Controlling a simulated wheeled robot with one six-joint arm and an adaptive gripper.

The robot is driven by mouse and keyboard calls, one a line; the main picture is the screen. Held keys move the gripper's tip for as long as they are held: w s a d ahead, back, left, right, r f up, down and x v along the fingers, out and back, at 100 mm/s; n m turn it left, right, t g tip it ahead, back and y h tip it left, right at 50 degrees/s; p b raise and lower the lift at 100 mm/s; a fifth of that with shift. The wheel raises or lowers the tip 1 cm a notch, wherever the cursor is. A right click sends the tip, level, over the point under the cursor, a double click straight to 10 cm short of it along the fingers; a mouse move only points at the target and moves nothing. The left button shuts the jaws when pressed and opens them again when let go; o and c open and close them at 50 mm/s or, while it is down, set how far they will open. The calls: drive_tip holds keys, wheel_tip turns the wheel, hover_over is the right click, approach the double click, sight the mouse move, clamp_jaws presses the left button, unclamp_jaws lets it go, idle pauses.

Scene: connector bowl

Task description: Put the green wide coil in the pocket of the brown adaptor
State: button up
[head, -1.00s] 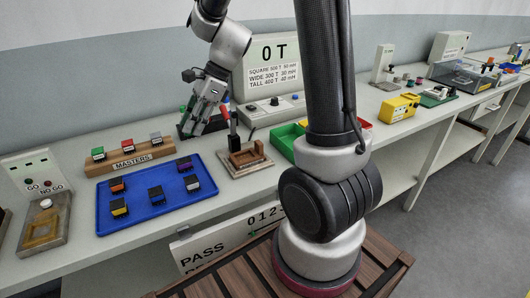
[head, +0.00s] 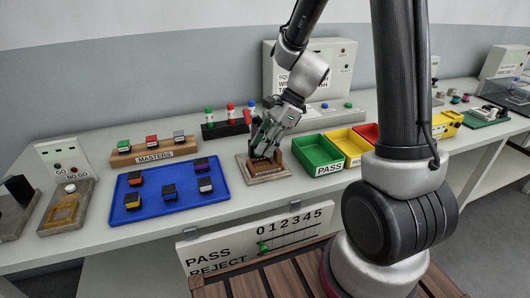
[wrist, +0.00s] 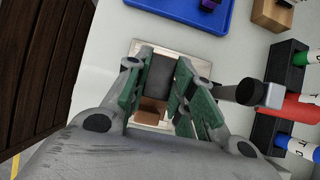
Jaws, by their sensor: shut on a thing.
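The brown adaptor (head: 268,173) sits on a pale square plate at the bench's front middle; its brown surface also shows in the wrist view (wrist: 150,112). My gripper (head: 262,155) is over the adaptor, pointing down. In the wrist view its green-padded fingers (wrist: 158,88) are shut on a dark block (wrist: 160,72), directly over or in the adaptor; I cannot tell how deep it sits. I see no green on this block, so its colour marking is hidden. The pocket is mostly covered by the fingers and the block.
A black-handled post (wrist: 240,93) stands close beside the right finger. The blue tray (head: 150,213) with several blocks lies left, the masters rack (head: 155,154) behind it. A gauge rack (head: 222,129) is behind; the green pass tray (head: 320,168) stands right.

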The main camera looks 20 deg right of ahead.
drive_tip(key=shift+f, duration=1.35)
drive_tip(key=shift+f, duration=0.15)
drive_tip(key=o, duration=1)
drive_tip(key=v, duration=1.2)
drive_tip(key=shift+s+d+r+n+t+h, duration=0.75)
drive_tip(key=shift+s+d+r+n+h, duration=0.7)
drive_tip(key=shift+s+n, duration=1.65)
drive_tip(key=shift+s+d+r+n+t+h, duration=0.9)
drive_tip(key=shift+s+r+n, duration=0.95)
drive_tip(key=shift+s+n, duration=1.25)
drive_tip(key=shift+s+d+r+n+t+h, duration=0.55)
drive_tip(key=shift+s+d+r+n+h, duration=0.7)
drive_tip(key=shift+s+n, duration=1.8)
